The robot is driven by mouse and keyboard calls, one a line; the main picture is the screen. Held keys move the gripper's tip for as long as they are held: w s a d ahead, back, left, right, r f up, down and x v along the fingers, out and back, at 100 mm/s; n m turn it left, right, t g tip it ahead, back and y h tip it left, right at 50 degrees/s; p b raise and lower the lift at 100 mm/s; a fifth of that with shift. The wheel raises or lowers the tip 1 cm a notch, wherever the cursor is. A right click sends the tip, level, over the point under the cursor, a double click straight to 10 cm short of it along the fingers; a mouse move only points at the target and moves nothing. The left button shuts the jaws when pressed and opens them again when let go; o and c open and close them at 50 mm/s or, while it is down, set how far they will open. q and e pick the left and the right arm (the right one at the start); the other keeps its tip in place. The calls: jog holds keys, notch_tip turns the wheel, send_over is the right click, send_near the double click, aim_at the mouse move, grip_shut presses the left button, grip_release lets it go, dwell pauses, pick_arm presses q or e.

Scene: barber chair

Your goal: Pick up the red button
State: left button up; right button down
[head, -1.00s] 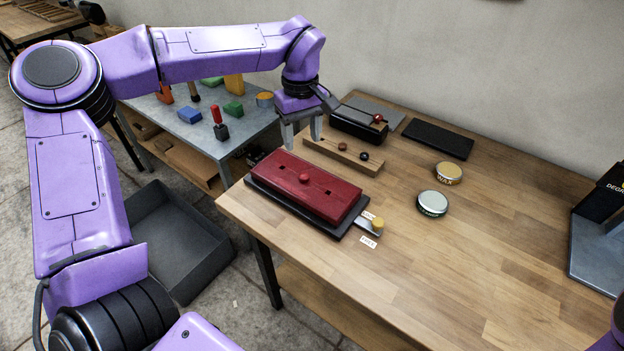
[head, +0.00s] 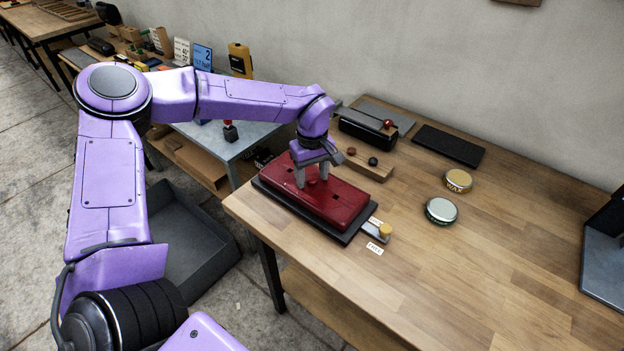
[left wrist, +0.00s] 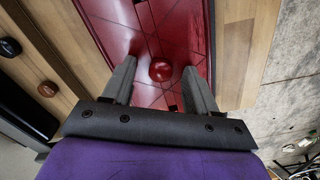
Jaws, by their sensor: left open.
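The red button (head: 311,183) is a small round knob on top of a dark red block (head: 342,209), which lies on a black base plate (head: 282,205) on the wooden table. My left gripper (head: 312,177) points down over the block, with its two fingers apart on either side of the button. In the left wrist view the button (left wrist: 160,70) shows between the fingertips of the left gripper (left wrist: 160,78), with a gap to each finger. I cannot tell whether the fingertips touch the block. My right gripper is not in view.
A yellow knob (head: 385,231) on a metal slide sits at the block's right end. Behind are a wooden strip with two knobs (head: 373,161) and a black box (head: 366,134) with a red-tipped lever. A wax tin (head: 458,180) and a silver-lidded tin (head: 441,209) stand right. The table's right front is clear.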

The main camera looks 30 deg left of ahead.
pick_arm(q)
grip_shut()
jog(key=shift+r, duration=0.1)
